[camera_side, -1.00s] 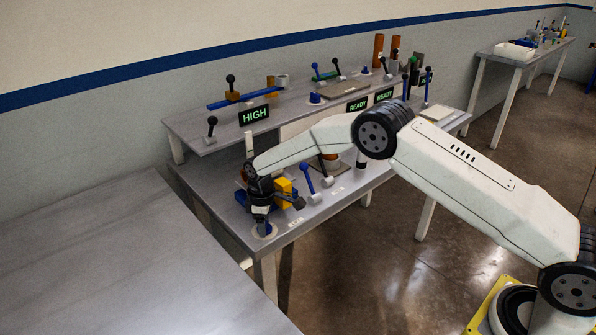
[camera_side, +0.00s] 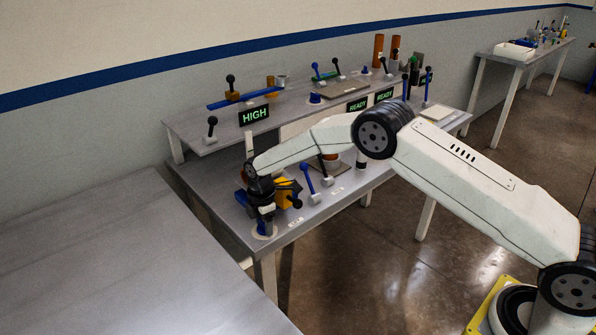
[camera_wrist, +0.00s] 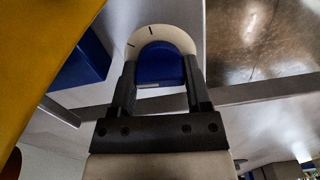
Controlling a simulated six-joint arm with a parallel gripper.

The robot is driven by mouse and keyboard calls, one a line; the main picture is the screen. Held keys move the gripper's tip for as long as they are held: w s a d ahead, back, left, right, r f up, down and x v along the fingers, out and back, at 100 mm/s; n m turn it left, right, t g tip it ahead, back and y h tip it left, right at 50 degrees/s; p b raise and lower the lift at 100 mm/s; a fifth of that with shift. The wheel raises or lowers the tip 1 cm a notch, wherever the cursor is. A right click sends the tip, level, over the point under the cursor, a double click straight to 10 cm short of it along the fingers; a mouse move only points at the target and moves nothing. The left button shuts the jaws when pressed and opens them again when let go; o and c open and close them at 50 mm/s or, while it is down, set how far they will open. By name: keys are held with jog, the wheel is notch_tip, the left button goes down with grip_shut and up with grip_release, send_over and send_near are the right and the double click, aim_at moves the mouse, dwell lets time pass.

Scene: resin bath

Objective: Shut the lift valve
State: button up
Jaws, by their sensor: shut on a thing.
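My gripper (camera_side: 264,222) points down at the near left corner of the lower bench shelf. Its two fingers (camera_wrist: 160,88) are closed on the sides of a blue valve knob (camera_wrist: 161,66). The knob sits on a round pale dial plate (camera_wrist: 184,38) with dark tick marks; the plate's edge also shows in the side view (camera_side: 262,237). A small label, too small to read, lies to the right of the plate. The knob's lower part is hidden by the fingers, and its pointer cannot be made out.
A yellow block (camera_side: 285,193) and a blue part (camera_side: 241,197) stand close behind my gripper. A blue-handled lever (camera_side: 307,178) is to the right. The bare table (camera_side: 110,260) at left is clear.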

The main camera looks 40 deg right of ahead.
dwell(0.4)
jog(key=o, duration=1.3)
jog(key=shift+r, duration=0.15)
jog(key=shift+r, duration=3.8)
